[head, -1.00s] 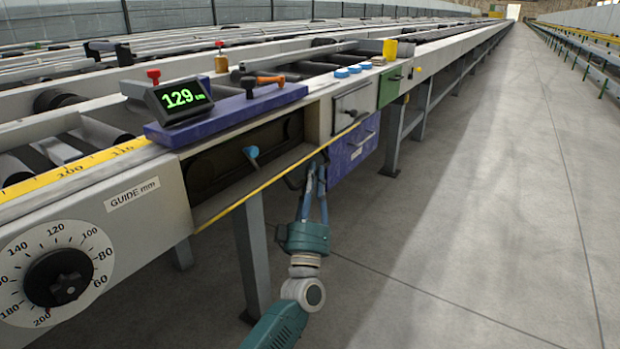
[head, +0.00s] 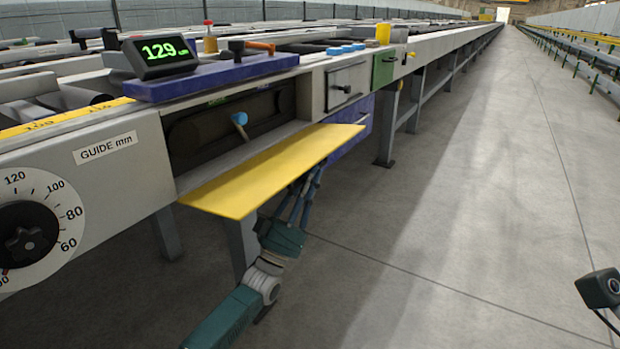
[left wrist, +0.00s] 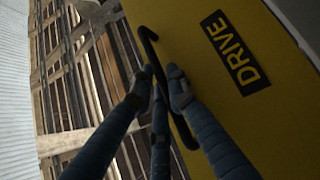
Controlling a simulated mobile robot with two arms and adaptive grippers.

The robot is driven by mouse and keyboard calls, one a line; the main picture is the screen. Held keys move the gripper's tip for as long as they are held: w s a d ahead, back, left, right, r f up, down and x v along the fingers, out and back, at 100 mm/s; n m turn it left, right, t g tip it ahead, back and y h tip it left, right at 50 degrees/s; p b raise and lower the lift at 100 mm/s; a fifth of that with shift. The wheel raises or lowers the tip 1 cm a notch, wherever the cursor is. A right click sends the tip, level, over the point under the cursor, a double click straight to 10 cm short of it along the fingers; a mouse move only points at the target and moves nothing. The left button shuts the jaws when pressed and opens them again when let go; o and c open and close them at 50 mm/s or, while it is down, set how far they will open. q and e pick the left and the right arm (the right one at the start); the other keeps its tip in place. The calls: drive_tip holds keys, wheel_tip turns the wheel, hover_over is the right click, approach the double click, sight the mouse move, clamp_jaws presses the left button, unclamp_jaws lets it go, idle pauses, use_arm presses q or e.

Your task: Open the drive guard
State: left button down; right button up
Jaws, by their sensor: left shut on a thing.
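The drive guard (head: 270,172) is a yellow panel that juts out from the lower edge of an open bay in the table's side. Its inner face shows in the head view. Its outer face (left wrist: 215,120), with a black DRIVE label (left wrist: 235,52), fills the right of the left wrist view. My left gripper (head: 314,174) is below the panel, its fingertips partly hidden by it. In the left wrist view its fingers (left wrist: 160,80) are closed around the guard's black bar handle (left wrist: 149,42). My right gripper is not in view.
The open bay holds a dark drive part (head: 210,130) and a blue knob (head: 240,118). To its right are a grey panel (head: 345,78) and a blue drawer front (head: 352,140). A table leg (head: 240,240) stands beside my left arm. The aisle floor (head: 450,200) is clear.

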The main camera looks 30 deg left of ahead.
use_arm(q)
drive_tip(key=shift+h, duration=0.3)
drive_tip(key=c, duration=1.9)
unclamp_jaws()
drive_tip(key=shift+c, duration=0.2)
drive_tip(key=v, duration=1.2)
drive_tip(key=shift+d, duration=0.1)
